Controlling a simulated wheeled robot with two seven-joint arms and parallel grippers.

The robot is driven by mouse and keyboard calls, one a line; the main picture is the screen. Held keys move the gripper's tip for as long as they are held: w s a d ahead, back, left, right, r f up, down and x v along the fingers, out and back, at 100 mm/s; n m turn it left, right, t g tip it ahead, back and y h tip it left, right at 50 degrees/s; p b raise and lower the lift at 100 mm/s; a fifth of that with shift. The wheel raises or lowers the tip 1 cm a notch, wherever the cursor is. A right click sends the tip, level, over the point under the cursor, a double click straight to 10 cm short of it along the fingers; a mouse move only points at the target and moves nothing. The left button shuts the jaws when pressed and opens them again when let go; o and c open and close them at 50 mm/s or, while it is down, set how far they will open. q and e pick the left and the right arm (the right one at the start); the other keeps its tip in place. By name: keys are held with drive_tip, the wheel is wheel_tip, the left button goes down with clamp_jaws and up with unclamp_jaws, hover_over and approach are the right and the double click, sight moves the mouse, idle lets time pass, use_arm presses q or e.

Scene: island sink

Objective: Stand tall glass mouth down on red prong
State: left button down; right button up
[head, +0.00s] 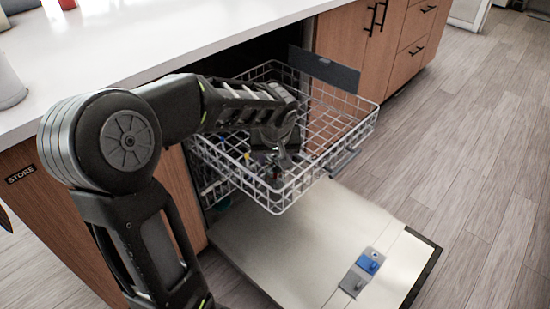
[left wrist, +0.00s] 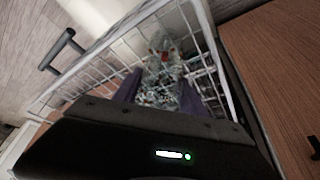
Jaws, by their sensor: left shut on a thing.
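My left gripper (head: 274,146) reaches down inside the white wire rack of the open dishwasher. In the left wrist view its two purple fingers (left wrist: 160,94) are shut on a clear glass (left wrist: 160,68), which points away from the camera into the rack. In the head view the gripper and arm largely hide the glass. A small reddish spot (left wrist: 172,53) shows at the far end of the glass; I cannot tell whether the prong is inside or behind it. Whether the glass touches the rack floor is unclear. My right gripper is in neither view.
The wire rack (head: 342,137) is pulled out over the lowered dishwasher door (head: 300,240), with its right part empty. Small coloured prongs (head: 247,157) show beside the gripper. The white counter (head: 130,40) edge runs close behind my arm. Wooden cabinets (head: 345,45) stand beyond.

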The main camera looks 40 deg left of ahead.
sight(275, 157)
use_arm(q)
drive_tip(key=shift+f+b, duration=0.35)
drive_tip(key=shift+b, duration=0.05)
idle(0.5)
drive_tip(key=c, duration=0.6)
unclamp_jaws()
drive_tip(key=shift+r, duration=0.3)
drive_tip(key=p+v, duration=0.2)
drive_tip(key=v, duration=0.5)
drive_tip(key=shift+s+d+r, duration=0.1)
idle(0.5)
